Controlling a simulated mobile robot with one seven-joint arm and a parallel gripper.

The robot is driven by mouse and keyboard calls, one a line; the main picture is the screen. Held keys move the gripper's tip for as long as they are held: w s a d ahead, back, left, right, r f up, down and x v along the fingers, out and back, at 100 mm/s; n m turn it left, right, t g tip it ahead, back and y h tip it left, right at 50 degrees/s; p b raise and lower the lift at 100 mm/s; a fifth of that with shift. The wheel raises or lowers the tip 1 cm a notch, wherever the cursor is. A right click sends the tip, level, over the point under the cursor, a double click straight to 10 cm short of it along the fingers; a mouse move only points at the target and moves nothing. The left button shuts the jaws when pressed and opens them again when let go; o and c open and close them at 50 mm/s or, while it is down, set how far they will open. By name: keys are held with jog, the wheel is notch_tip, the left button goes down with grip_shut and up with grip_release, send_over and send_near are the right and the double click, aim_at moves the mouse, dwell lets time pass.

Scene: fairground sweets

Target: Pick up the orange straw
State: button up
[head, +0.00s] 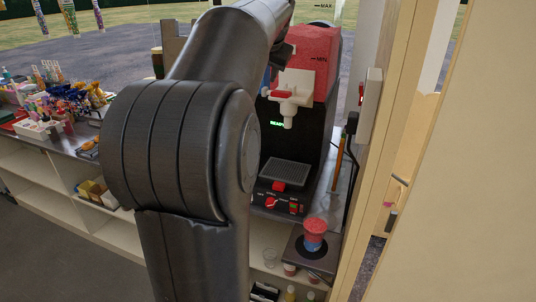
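A thin orange stick that looks like the orange straw (339,162) stands nearly upright, slightly tilted, on the counter to the right of the slush machine (322,112). It is close to the wooden wall post, and its lower end is hard to make out. My arm crosses the middle of the head view and hides part of the counter. A dark end part of it, seemingly my gripper (281,54), shows in front of the red tank, up and left of the straw and apart from it. Its fingers cannot be made out clearly.
The machine has a red tank (318,50), a white tap (289,94) and a drip tray (285,174). A black cable hangs beside the straw. A red and blue cup-like item (314,236) sits on a dark plate in front. Sweets crowd the left counter.

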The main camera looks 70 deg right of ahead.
jog(key=shift+m+g+h, duration=0.3)
jog(key=shift+m+g, duration=0.3)
jog(key=shift+m, duration=0.2)
jog(key=s+d, duration=0.2)
jog(key=s, duration=0.1)
jog(key=s+d, duration=0.2)
jog(key=s, duration=0.1)
jog(key=s+d, duration=0.2)
jog(key=s, duration=0.1)
jog(key=shift+s+d, duration=0.15)
jog(key=shift+d, duration=0.1)
jog(key=s+d+f, duration=0.2)
jog(key=s+d, duration=0.1)
jog(key=s, duration=0.1)
jog(key=g+y, duration=0.3)
jog(key=g, duration=0.1)
send_near(340, 149)
jog(key=shift+m, duration=0.3)
jog(key=x, duration=1.1)
jog(key=shift+d+f, duration=0.15)
jog(key=shift+f, duration=0.25)
jog(key=shift+c, duration=0.3)
jog(key=c, duration=0.7)
